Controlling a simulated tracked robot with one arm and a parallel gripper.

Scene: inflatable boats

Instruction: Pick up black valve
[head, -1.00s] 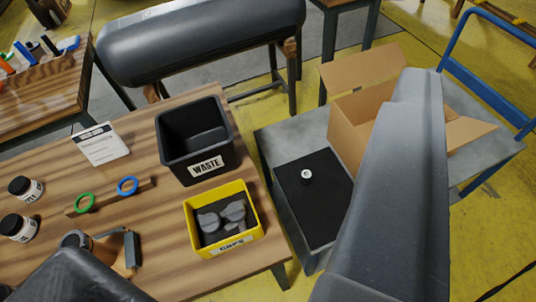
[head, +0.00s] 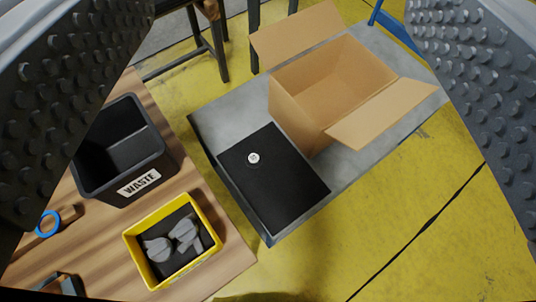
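An open cardboard box (head: 300,110) stands right behind the mat on the grey table (head: 222,98). On the wooden table (head: 225,265) at left are a black waste bin (head: 140,185), a yellow bin (head: 200,262) with grey pieces, and a blue ring (head: 48,223).

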